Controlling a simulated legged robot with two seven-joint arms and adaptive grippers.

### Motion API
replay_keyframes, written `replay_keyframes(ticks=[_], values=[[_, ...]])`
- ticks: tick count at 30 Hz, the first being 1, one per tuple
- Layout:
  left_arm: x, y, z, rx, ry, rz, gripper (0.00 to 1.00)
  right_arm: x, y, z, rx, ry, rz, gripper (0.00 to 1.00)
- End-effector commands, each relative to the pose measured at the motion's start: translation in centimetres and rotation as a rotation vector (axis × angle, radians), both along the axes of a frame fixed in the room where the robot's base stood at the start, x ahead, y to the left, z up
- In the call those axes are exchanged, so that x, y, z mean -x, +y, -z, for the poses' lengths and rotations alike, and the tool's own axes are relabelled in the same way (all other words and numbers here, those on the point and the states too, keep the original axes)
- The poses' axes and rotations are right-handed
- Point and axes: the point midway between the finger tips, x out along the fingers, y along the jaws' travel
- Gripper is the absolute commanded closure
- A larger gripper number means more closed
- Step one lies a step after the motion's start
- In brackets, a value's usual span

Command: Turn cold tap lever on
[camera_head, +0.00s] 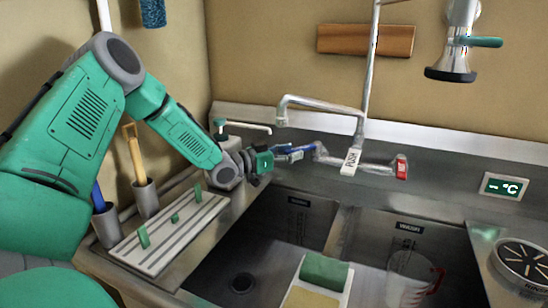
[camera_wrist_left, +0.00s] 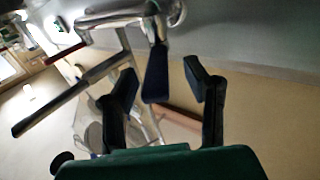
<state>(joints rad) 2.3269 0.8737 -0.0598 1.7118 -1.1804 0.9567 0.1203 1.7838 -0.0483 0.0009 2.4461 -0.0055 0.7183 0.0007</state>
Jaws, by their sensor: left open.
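The cold tap lever (camera_head: 296,151), with a blue grip, is at the left end of the metal tap above the sink. My left gripper (camera_head: 276,156) reaches it from the left. In the left wrist view, the dark blue lever (camera_wrist_left: 155,75) appears between the two spread fingers of my open gripper (camera_wrist_left: 161,76), nearer the left finger. I cannot tell whether a finger touches it. The tap's red lever (camera_head: 402,167) is at the right end, and the spout (camera_head: 318,103) arches above. My right gripper is not in view.
A soap dispenser (camera_head: 220,127) stands behind my left wrist. A white rack (camera_head: 170,232) and two brush cups (camera_head: 146,198) are at left. A sprayer (camera_head: 453,50) hangs at upper right.

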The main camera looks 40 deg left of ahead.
Motion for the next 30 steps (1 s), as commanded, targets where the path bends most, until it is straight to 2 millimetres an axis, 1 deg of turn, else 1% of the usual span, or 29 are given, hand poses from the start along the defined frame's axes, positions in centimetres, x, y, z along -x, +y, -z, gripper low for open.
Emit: replay_keyframes(ticks=[1,3,6,10,15,23,27,29,30], values=[[1.1,0.5,-0.1,0.003,-0.001,-0.002,0.59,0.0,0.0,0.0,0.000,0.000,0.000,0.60],[2.5,1.0,0.0,0.005,0.000,-0.002,0.59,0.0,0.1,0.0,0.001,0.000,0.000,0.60],[4.4,1.7,0.1,0.005,0.000,-0.002,0.59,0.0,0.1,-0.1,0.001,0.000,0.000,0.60],[6.2,2.3,0.3,0.003,0.002,-0.001,0.59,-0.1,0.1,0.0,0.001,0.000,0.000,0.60],[7.3,2.6,0.3,0.002,0.003,-0.001,0.59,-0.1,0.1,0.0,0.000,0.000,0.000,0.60],[7.5,2.5,0.3,0.002,0.005,0.000,0.59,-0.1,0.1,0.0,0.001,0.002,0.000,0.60],[7.2,2.2,0.1,-0.009,-0.001,-0.004,1.00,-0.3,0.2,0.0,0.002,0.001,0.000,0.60],[6.9,1.6,-0.3,-0.029,-0.008,-0.014,1.00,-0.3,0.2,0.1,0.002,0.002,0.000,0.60],[6.5,0.9,-0.7,-0.051,-0.014,-0.025,1.00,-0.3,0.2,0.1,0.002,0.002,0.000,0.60]])
